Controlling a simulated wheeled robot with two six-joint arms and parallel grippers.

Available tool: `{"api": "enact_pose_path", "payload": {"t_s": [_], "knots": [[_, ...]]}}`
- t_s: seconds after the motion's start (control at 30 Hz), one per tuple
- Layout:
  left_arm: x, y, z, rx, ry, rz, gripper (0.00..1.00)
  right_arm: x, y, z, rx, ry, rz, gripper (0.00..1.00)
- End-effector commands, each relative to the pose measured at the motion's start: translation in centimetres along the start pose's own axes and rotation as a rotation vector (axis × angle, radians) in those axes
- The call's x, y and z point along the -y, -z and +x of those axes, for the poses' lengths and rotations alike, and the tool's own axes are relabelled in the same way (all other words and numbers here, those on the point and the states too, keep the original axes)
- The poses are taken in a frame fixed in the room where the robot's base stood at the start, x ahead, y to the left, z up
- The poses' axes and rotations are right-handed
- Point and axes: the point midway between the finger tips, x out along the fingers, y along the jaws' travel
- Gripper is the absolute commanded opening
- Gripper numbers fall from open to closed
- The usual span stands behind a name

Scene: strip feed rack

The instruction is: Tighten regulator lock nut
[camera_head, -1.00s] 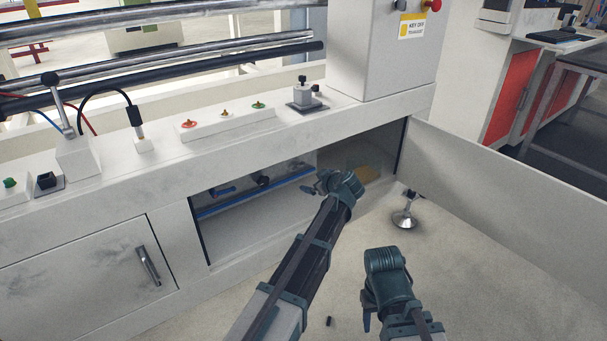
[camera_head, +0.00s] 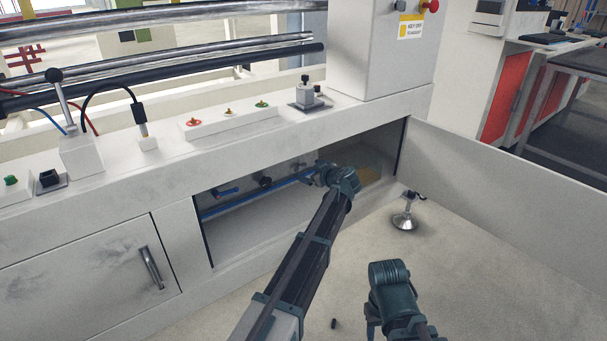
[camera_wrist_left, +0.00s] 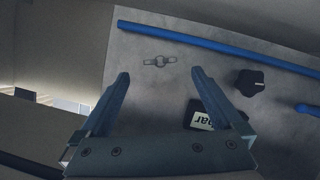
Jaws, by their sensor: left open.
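In the left wrist view my left gripper (camera_wrist_left: 160,75) is open and empty. Its two fingers point at a grey panel (camera_wrist_left: 170,95) inside the cabinet. A small metal wing-shaped piece (camera_wrist_left: 159,61) on the panel shows between and just beyond the fingertips; I cannot tell if it is the lock nut. A black knob (camera_wrist_left: 249,82) is to the right of the fingers. A dark gauge marked "bar" (camera_wrist_left: 203,119) is partly hidden behind the right finger. In the head view my left arm reaches into the open cabinet (camera_head: 250,232). My right arm's wrist shows lower right, its fingers unseen.
A closed door with a handle (camera_head: 151,267) is at left. Floor in front is mostly clear.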

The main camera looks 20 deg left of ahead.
Motion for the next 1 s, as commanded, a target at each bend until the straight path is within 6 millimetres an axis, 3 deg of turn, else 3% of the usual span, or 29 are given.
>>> {"api": "enact_pose_path", "payload": {"t_s": [0.1,0.3,0.73,1.0], "knots": [[-0.1,-0.2,2.3,-0.001,0.002,-0.001,1.0,0.1,0.1,1.0,0.0,0.0,0.0,0.5],[0.0,-0.1,4.4,0.0,0.001,0.0,1.0,0.2,0.1,1.7,0.0,0.0,0.0,0.5],[0.0,0.0,5.0,0.0,0.0,0.0,1.0,0.2,0.1,1.8,0.0,0.0,0.0,0.5],[0.0,0.0,5.0,0.0,0.0,0.0,0.53,0.2,0.1,1.8,0.0,0.0,0.0,0.5]]}}
